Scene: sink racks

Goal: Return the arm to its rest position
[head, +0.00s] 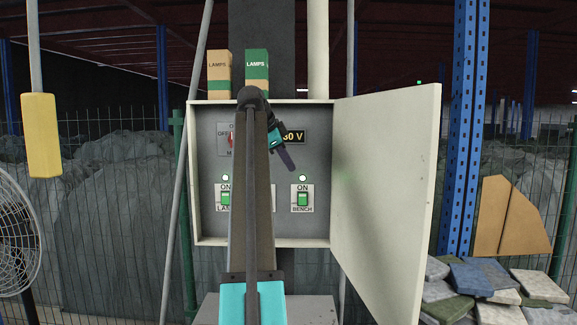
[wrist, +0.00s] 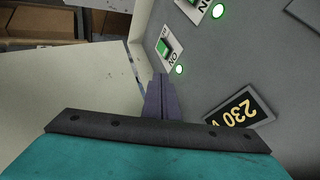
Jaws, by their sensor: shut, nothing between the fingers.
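My gripper (head: 289,163) is in front of the open electrical cabinet (head: 213,165), right of its middle, below the 230 V display (head: 294,137). In the wrist view the gripper's dark fingers (wrist: 163,80) are together with nothing between them. They point toward a green switch (wrist: 167,48) with a lit green lamp. My arm rises through the middle of the head view and hides the cabinet's centre. The BENCH switch (head: 302,199) shows ON with its lamp lit. A second green switch (head: 225,199) at left is partly hidden by my arm, its lamp also lit.
The cabinet door (head: 385,190) stands open on the right. Two lamp boxes (head: 219,75) (head: 257,72) stand on top of the cabinet. A yellow pendant (head: 43,135) hangs at left above a fan (head: 15,235). Stone slabs (head: 485,278) are piled at lower right.

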